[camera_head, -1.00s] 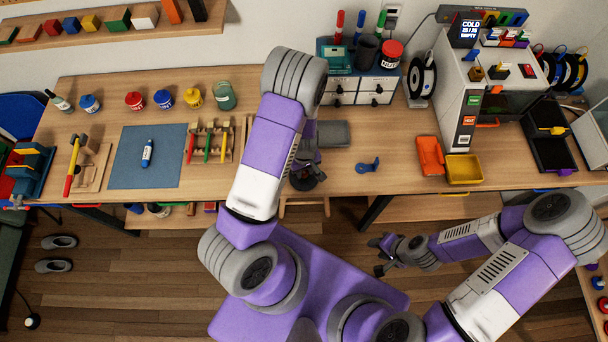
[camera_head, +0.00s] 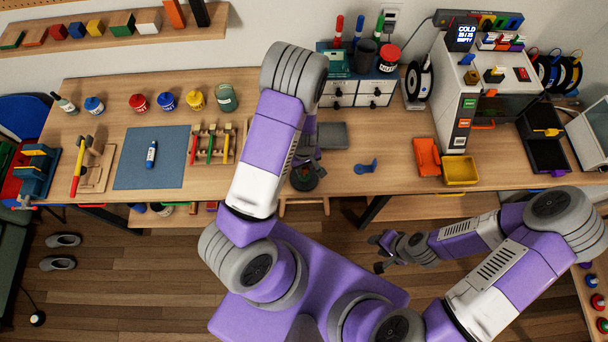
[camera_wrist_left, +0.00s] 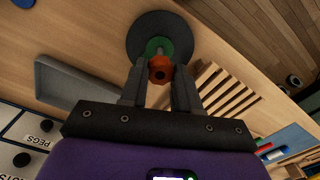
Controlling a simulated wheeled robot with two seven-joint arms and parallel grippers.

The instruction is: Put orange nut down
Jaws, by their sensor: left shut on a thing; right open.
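The orange nut (camera_wrist_left: 161,68) is between the fingertips of my left gripper (camera_wrist_left: 159,74) in the left wrist view. My left gripper is shut on it. A green part (camera_wrist_left: 155,46) on a round dark base (camera_wrist_left: 140,22) shows right behind the nut. I cannot tell whether the nut touches the green part. In the head view my left gripper (camera_head: 308,166) is over the bench at the dark base (camera_head: 303,183), and the nut is hard to make out there. My right gripper (camera_head: 378,254) is open and empty, in front of the bench edge.
A grey tray (camera_head: 332,136) lies beside the dark base, and a wooden slatted rack (camera_wrist_left: 221,92) is on its other side. A blue part (camera_head: 366,166), an orange bin (camera_head: 427,157) and a yellow bin (camera_head: 461,170) are to the right. Bench between them is bare.

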